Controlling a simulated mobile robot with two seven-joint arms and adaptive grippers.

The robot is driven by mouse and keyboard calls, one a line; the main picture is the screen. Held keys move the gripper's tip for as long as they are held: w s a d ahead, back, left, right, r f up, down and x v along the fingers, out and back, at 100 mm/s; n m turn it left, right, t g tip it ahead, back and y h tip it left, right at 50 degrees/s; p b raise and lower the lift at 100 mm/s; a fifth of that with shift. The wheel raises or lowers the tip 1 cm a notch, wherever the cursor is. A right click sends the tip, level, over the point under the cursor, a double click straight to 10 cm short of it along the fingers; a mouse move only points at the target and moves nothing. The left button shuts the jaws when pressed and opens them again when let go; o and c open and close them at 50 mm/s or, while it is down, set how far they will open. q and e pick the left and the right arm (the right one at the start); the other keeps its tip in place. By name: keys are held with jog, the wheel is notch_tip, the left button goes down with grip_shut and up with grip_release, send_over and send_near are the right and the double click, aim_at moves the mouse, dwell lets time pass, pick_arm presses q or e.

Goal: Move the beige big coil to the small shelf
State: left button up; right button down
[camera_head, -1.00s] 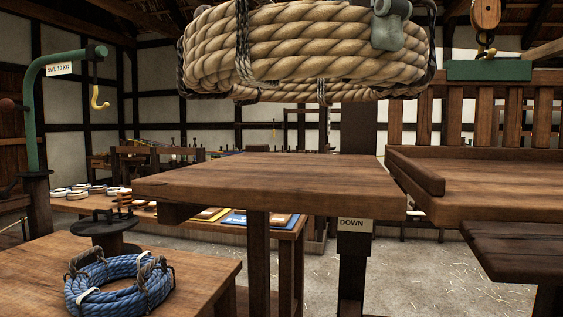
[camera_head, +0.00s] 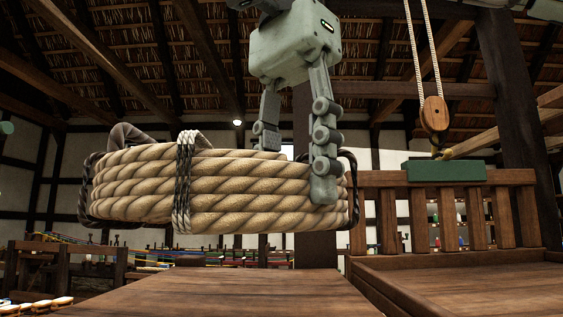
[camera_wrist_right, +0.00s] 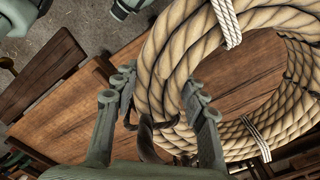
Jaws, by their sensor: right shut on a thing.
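The beige big coil (camera_head: 240,194) hangs in the air, roughly level, with dark and pale lashings around it. My right gripper (camera_head: 297,168) is shut on the coil's wall from above. One finger is outside the near side; the other goes down behind the rope, its tip hidden. In the right wrist view the fingers (camera_wrist_right: 160,92) straddle the coil wall (camera_wrist_right: 160,62). A wooden top (camera_head: 205,291) lies below the coil, with a visible gap between. I cannot tell which wooden surface is the small shelf. My left gripper is not in view.
A wooden top with a raised edge (camera_head: 450,285) stands at the right, with a slatted back (camera_head: 512,215) and a green block (camera_head: 445,170) on it. A pulley block (camera_head: 434,114) hangs above. The top under the coil looks bare.

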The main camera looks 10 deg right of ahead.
jog(key=w+d+f, duration=0.1)
jog(key=w, duration=0.1)
jog(key=w+d+f, duration=0.1)
jog(key=w+f, duration=0.1)
jog(key=w, duration=0.1)
jog(key=w+d+f, duration=0.2)
jog(key=w, duration=0.1)
jog(key=shift+f, duration=2.1)
jog(key=c, duration=1.1)
grip_release()
jog(key=shift+f, duration=0.1)
jog(key=shift+c, duration=0.2)
jog(key=shift+o, duration=1.4)
